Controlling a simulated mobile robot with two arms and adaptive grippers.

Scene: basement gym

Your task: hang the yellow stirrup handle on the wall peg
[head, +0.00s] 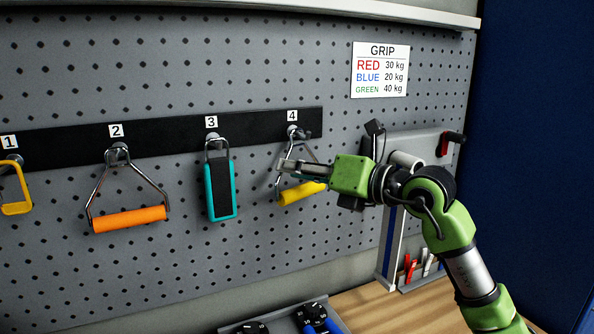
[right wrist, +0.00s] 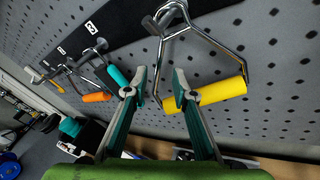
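The yellow stirrup handle (head: 303,193) is at peg 4 (head: 293,131), its wire frame reaching up to the peg and its yellow grip below. In the right wrist view the yellow handle (right wrist: 210,95) hangs with its wire top at the peg (right wrist: 152,26). My right gripper (head: 284,168) is in front of the handle and partly covers its frame. My left gripper is not in view.
On the black strip hang a yellow item (head: 17,208) at 1, an orange stirrup handle (head: 129,219) at 2 and a teal-black gripper (head: 220,190) at 3. A wall tool holder (head: 428,143) stands right of peg 4.

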